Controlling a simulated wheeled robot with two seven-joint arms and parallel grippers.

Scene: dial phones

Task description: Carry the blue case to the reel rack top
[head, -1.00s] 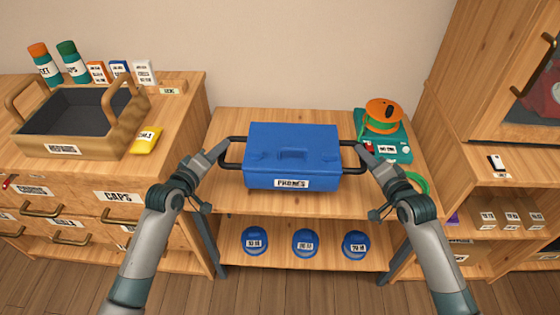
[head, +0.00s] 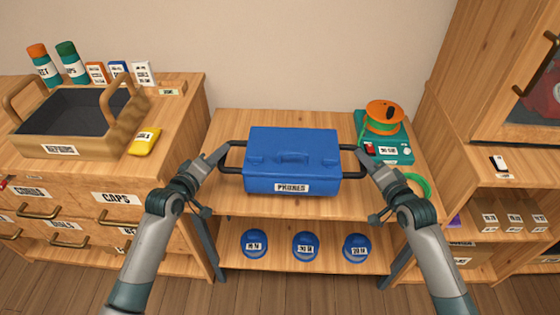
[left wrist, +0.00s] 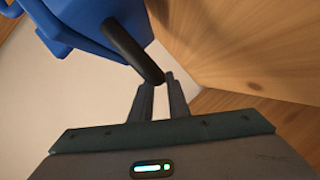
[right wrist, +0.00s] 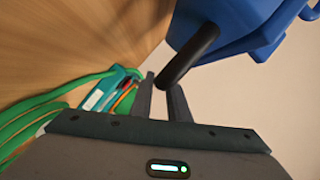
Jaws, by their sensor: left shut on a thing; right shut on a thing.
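The blue case (head: 292,160) has a white label on its front and a dark bar handle at each side. It is held level between my two grippers, over the wooden rack top (head: 235,122); whether it touches the top I cannot tell. My left gripper (head: 222,154) is shut on the case's left handle, which also shows in the left wrist view (left wrist: 130,47). My right gripper (head: 364,157) is shut on the right handle, seen in the right wrist view (right wrist: 190,55). The case hides the middle of the rack top.
A teal device with an orange reel (head: 384,113) stands at the right of the rack top, close to the right handle. A green hose coil (head: 418,184) is near its right edge. Several blue round items (head: 305,245) sit on the lower shelf. A basket (head: 88,145) stands on the left cabinet.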

